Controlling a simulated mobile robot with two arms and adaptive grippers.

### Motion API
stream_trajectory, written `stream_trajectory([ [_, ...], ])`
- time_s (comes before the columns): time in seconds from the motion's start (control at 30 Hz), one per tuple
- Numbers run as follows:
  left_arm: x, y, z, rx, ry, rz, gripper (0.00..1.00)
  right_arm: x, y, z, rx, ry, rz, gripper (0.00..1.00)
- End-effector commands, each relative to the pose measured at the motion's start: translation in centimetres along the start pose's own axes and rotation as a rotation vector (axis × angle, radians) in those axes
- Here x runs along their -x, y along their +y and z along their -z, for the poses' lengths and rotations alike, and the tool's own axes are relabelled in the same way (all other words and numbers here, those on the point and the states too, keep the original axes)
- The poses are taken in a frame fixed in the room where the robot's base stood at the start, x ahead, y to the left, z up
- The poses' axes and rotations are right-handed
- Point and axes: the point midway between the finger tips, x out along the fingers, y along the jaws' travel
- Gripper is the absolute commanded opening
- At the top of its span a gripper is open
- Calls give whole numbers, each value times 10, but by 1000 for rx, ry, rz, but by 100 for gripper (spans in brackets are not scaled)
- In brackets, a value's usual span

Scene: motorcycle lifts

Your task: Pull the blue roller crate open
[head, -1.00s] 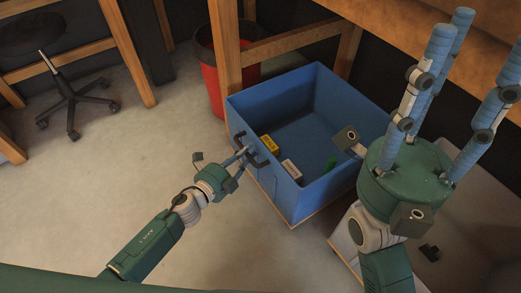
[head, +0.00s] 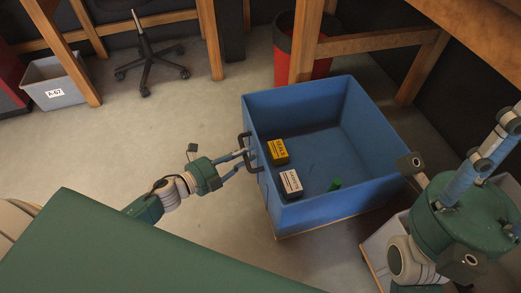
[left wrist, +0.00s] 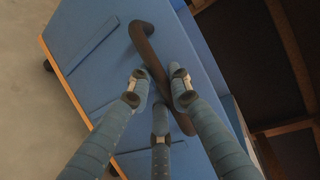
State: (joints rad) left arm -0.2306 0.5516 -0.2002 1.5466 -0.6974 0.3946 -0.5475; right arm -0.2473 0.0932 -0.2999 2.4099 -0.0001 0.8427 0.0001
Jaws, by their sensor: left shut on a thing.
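The blue roller crate (head: 300,213) stands on the floor at the middle right in the head view, partly clear of the wooden bench. Its dark handle (head: 246,140) is on the left side; the handle also shows in the left wrist view (left wrist: 143,38). My left gripper (head: 243,156) is shut on that handle, and its fingers (left wrist: 160,88) close around the bar in the wrist view. My right gripper (head: 492,150) is at the right edge of the head view, away from the handle. Its fingers are spread and empty, partly cut off by the frame.
The crate holds a yellow box (head: 278,151), a white-fronted box (head: 291,183) and a small green item (head: 335,184). A red bin (head: 285,62) stands behind a bench leg (head: 305,45). A chair (head: 150,63) and grey bin (head: 58,92) are at upper left. Floor left of the crate is clear.

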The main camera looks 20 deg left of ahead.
Motion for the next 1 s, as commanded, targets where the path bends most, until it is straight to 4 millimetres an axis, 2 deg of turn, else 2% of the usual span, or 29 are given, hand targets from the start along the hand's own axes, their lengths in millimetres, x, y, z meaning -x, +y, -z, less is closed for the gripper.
stream_trajectory([
  [0.1,22,6,-8,-1,0,-5,0,1,0,0,-1,-6,-3,40],
  [0.6,103,24,-41,-1,1,-4,0,3,1,1,-3,-20,-13,40],
  [0.8,124,29,-51,-2,2,-3,0,6,1,-1,-4,-33,-17,40],
  [1.0,137,32,-56,-1,2,-2,0,5,1,0,-4,-31,-18,40],
])
